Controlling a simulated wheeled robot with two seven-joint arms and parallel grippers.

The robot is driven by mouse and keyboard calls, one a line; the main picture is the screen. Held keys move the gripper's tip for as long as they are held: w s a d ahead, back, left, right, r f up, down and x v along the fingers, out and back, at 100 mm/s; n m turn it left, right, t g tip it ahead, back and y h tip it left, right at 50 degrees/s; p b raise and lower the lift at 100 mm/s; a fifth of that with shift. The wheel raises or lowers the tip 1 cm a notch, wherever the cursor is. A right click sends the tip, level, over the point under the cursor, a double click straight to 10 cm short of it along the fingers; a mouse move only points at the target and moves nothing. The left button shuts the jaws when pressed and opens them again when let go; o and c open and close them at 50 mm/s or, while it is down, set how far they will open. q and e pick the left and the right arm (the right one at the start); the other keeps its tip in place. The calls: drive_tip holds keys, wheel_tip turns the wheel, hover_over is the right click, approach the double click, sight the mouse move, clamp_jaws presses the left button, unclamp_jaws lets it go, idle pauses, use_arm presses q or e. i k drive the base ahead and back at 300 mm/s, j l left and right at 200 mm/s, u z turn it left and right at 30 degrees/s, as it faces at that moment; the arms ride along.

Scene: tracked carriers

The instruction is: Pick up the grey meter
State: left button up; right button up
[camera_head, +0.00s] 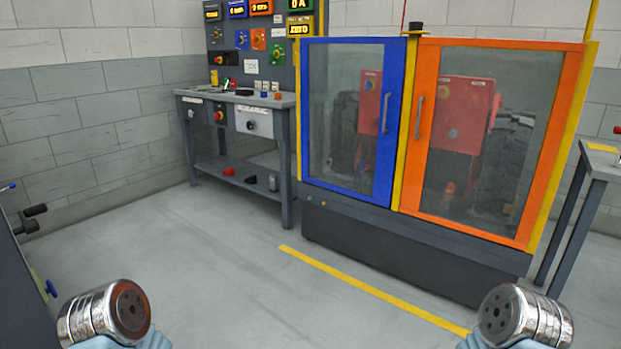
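No thing in view can be told for certain as the grey meter. A small grey object (273,183) stands on the lower shelf of the workbench at the back and is too small to identify. Small dark and coloured items lie on the bench top, also too small to name. My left arm shows at the bottom left and my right arm at the bottom right, each with a silver round joint. The fingers of both grippers are outside the picture. Both arms are far from the bench.
The workbench (285,101) stands against the back wall under a panel of displays (262,45). A red item (229,171) lies on its lower shelf. A glazed cabinet with a blue door (390,100) and an orange door (428,150) stands right of it. The floor (190,250) ahead is clear.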

sight(273, 177)
drive_tip(key=i+j+z, duration=0.75)
drive_tip(key=i+j, duration=0.35)
drive_tip(key=i+j+z, duration=0.1)
drive_tip(key=i+j, duration=0.65)
drive_tip(key=j, duration=0.15)
drive_tip(key=i+j+z, duration=0.1)
drive_tip(key=i+j, duration=0.6)
drive_tip(key=j, duration=0.2)
drive_tip(key=i+j+z, duration=0.15)
drive_tip(key=i+j, duration=0.8)
drive_tip(key=j, duration=0.1)
